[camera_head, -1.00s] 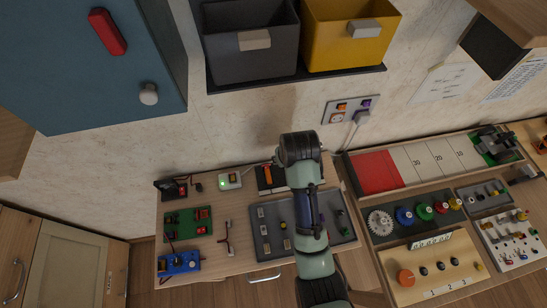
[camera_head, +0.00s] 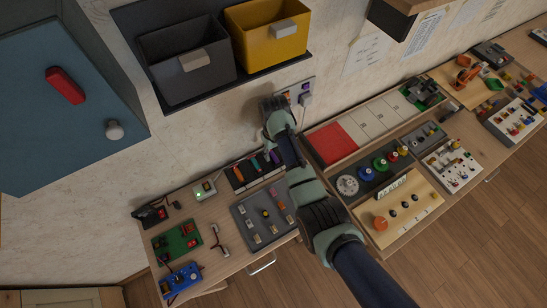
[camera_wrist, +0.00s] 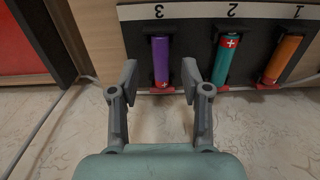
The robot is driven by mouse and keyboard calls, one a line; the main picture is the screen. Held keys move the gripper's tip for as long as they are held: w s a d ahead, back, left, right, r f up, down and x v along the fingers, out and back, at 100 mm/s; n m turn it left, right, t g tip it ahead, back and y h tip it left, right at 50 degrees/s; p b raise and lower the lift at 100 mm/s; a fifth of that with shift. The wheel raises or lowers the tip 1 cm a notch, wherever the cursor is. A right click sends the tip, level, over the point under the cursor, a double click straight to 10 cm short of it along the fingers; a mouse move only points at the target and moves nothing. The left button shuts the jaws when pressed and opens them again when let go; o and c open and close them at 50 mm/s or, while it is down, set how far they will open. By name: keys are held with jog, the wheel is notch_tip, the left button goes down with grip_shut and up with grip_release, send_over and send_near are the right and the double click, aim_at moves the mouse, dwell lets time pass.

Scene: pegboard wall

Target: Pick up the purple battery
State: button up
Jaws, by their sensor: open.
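The purple battery (camera_wrist: 160,62) stands in slot 3 of a black holder (camera_wrist: 188,40) in the wrist view, with a red tip at its lower end. My gripper (camera_wrist: 159,82) is open, with one finger on each side of the battery's lower part in the picture; I cannot tell whether the fingers touch it. A teal battery (camera_wrist: 227,58) sits in slot 2 and an orange battery (camera_wrist: 281,60) in slot 1. In the head view the holder (camera_head: 236,185) lies at the back of the table, and my arm passes close to its right end.
A grey tray (camera_head: 244,228) with small parts lies in front of the holder. A red-and-white board (camera_head: 331,146) is to the right. A wall socket (camera_head: 305,86) with a plugged cord is behind the arm. Grey and yellow bins (camera_head: 187,62) hang above.

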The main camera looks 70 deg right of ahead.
jog(key=shift+f, duration=0.85)
jog(key=shift+w, duration=0.1)
grip_shut()
jog(key=shift+r, duration=0.1)
